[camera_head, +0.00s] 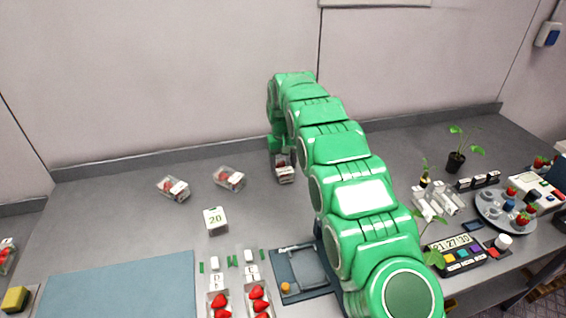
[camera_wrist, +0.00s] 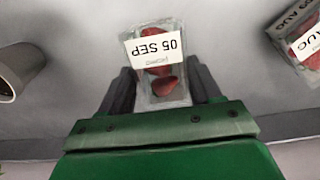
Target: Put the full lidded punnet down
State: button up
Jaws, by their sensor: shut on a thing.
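The full lidded punnet (camera_head: 285,174) is a small clear box of strawberries with a white label, near the back of the grey table. In the wrist view the punnet (camera_wrist: 158,80) has a label reading "05 SEP" and sits between the dark fingers of my gripper (camera_wrist: 160,88). My gripper is shut on its two sides. In the head view my gripper (camera_head: 283,152) points down at the punnet, partly hidden by my arm. I cannot tell whether the punnet touches the table.
Two other lidded punnets, one at the left (camera_head: 174,188) and one nearer (camera_head: 229,178), lie to the left. Open punnets of strawberries (camera_head: 258,300) are at the front. A potted plant (camera_head: 456,162) stands right.

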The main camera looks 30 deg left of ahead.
aim_at(283, 165)
jog(key=o, duration=1.1)
jog(key=shift+o, duration=0.2)
notch_tip(283, 165, up, 12)
jog(key=shift+r, duration=0.1)
